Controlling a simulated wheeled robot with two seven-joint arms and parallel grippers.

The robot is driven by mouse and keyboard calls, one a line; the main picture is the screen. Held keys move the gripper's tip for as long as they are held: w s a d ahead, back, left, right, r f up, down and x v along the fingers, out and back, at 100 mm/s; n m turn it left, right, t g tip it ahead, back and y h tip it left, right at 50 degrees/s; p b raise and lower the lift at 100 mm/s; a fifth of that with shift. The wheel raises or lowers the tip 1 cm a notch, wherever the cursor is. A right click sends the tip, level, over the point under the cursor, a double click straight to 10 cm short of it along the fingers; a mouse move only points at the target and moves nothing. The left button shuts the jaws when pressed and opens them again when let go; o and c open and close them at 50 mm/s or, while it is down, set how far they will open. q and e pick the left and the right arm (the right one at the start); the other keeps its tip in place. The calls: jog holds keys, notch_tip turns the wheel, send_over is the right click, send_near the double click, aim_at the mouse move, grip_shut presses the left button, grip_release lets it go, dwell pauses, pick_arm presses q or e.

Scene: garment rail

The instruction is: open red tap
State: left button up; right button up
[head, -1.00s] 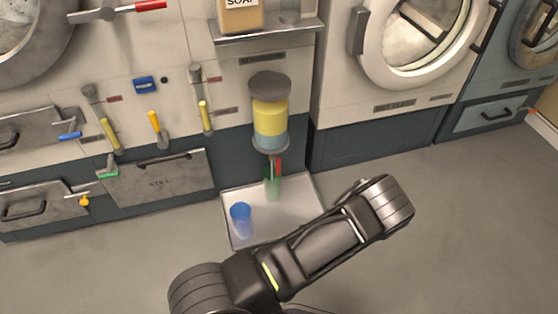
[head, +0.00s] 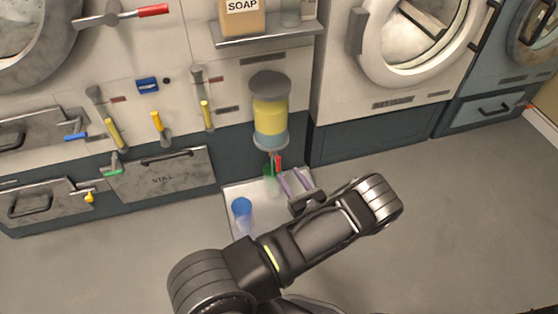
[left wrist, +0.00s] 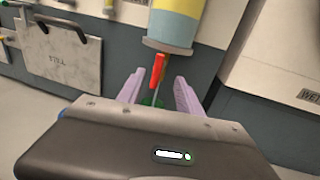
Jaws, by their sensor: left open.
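The red tap (head: 278,162) is a small red lever under the cylindrical dispenser (head: 270,113), which holds a yellow layer over a blue one. In the left wrist view the red tap (left wrist: 157,70) hangs upright below the dispenser (left wrist: 175,25). My left gripper (head: 289,179) is open, with its two pale purple fingers close to the tap in the head view. In the left wrist view the tap shows between the fingers, ahead of the gripper (left wrist: 157,90); I cannot tell if they touch. A green vessel (head: 269,180) is under the tap, partly hidden. My right gripper is out of view.
A blue cup (head: 241,212) stands on the pale tray (head: 230,193) below the dispenser. The shelf (head: 265,34) with a soap box (head: 241,18) is above. Yellow-handled levers (head: 115,132) and a STILL drawer (head: 160,178) are left. Floor to the right is clear.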

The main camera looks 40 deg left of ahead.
aim_at(279, 162)
pick_arm(q)
jog(key=b+x, duration=0.1)
jog(key=x, duration=0.6)
jog(key=shift+a+b, duration=0.4)
jog(key=shift+c, duration=0.3)
grip_shut()
